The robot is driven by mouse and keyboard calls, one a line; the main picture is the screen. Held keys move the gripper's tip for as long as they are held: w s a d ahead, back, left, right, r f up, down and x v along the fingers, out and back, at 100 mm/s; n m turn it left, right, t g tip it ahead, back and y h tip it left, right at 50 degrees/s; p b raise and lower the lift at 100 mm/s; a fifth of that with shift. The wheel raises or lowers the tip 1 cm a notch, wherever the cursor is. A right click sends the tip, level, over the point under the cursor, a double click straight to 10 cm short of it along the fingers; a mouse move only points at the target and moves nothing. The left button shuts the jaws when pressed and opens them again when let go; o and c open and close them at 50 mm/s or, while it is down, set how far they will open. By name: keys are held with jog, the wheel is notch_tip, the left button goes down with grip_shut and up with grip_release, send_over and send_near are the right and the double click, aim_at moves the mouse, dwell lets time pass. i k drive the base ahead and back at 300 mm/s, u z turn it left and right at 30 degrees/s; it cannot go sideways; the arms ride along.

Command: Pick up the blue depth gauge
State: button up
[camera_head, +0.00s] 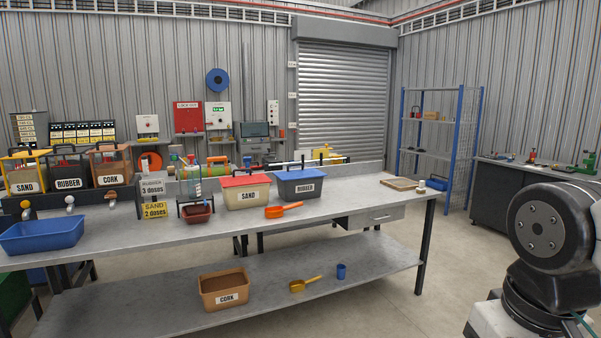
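I cannot make out anything that is clearly a blue depth gauge. A small blue cup-like thing (341,271) stands on the lower shelf, right of a yellow scoop (305,284). A small white and brown thing (421,187) lies near the right end of the workbench, too small to tell what it is. My gripper is not in view; only part of my arm shows at the right edge.
The workbench (330,222) holds a blue tray (42,235), a red-lidded sand bin (246,192), a blue-lidded rubber bin (298,183) and an orange scoop (284,210). A cork bin (224,289) stands on the lower shelf. The floor between bench and arm is clear.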

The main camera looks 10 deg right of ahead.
aim_at(247, 160)
jog(key=z, duration=1.2)
jog(key=i, duration=8.35)
jog(key=u, duration=1.85)
